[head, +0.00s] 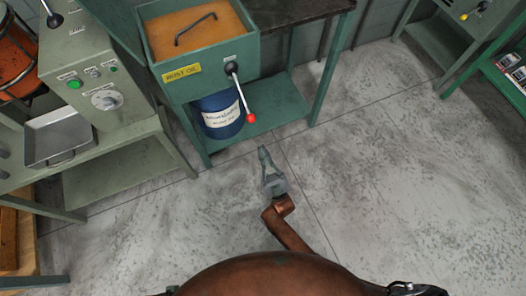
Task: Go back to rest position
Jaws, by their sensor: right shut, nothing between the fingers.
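My right gripper (264,158) is shut and empty. It is at the end of a brown arm that reaches forward from the bottom middle of the head view. In the picture it appears over bare concrete floor, just in front of the green bench's lower shelf, and no contact with anything shows. My left gripper is not in view.
A green bench carries an oil tray marked "MOST OIL" (182,73), with a red-knobbed lever (241,95) on its front. A blue drum (222,115) stands on its lower shelf. A control box (105,70) and metal tray (58,138) are left. Floor (400,180) at right is clear.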

